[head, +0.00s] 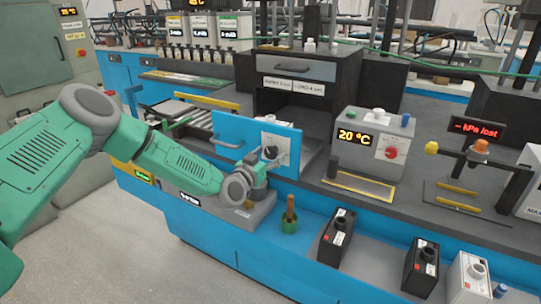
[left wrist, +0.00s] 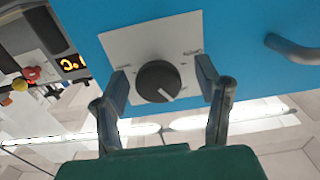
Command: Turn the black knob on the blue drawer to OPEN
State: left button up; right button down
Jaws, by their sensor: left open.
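The blue drawer front (head: 228,128) has a grey handle (head: 224,144) on its left and a white plate with the black knob. In the left wrist view the round black knob (left wrist: 157,80) sits on the white plate (left wrist: 125,48), its white pointer line aimed to the lower right. The small labels on the plate are too blurred to read. My left gripper (left wrist: 164,84) is open, with one finger on each side of the knob and gaps visible to it. In the head view my left gripper (head: 264,160) is in front of the plate and partly covers the knob. My right gripper is not in view.
A grey box with a "20 °C" display (head: 355,137) and red dial stands right of the drawer. A green cup with a wooden-handled tool (head: 290,222) and several battery-like boxes, one a black box (head: 337,238), are on the lower blue ledge. A dark housing (head: 290,80) stands behind the drawer.

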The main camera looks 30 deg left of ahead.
pick_arm(q)
jog(key=shift+w+d, duration=0.1)
jog(key=shift+w, duration=0.3)
jog(key=c, duration=1.2)
